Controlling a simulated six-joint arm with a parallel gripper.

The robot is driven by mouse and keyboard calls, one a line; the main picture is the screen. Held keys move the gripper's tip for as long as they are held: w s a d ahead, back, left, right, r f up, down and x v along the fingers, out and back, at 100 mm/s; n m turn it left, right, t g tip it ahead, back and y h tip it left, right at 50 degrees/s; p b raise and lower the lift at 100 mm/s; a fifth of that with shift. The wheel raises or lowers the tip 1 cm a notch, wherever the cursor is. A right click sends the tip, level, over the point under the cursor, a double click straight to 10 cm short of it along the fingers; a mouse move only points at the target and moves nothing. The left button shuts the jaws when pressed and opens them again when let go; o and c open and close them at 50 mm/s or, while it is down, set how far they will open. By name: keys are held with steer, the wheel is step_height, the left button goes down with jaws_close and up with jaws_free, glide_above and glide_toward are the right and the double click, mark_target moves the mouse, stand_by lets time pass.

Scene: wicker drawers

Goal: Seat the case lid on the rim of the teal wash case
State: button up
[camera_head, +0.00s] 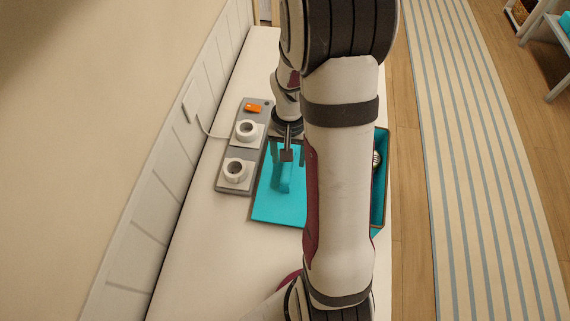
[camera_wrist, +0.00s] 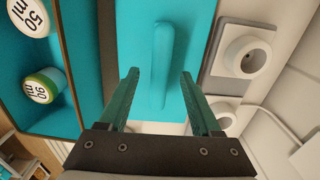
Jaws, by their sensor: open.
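The teal case lid (camera_head: 273,208) lies flat on the counter, with a raised bar handle (camera_head: 285,177) along its middle. It also fills the upper middle of the wrist view (camera_wrist: 199,40). My gripper (camera_head: 286,152) is open and empty above the lid. In the wrist view its two fingertips (camera_wrist: 160,73) are spread to either side of the handle; I cannot tell how high above it they are. The teal wash case (camera_head: 385,150) stands right of the lid, largely hidden behind my arm. Its open inside shows at left in the wrist view (camera_wrist: 88,100).
Two round containers, marked 50 ml (camera_wrist: 28,16) and 90 ml (camera_wrist: 44,85), are in the case. Left of the lid is a grey panel (camera_head: 228,186) with two white ring-shaped fittings (camera_head: 236,171) and an orange item (camera_head: 252,107). A wall runs along the left. The near counter (camera_head: 210,270) is clear.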

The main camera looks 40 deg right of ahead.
step_height(320, 180, down, 2)
steer(key=shift+f, duration=0.1)
jaws_close()
stand_by(1.4)
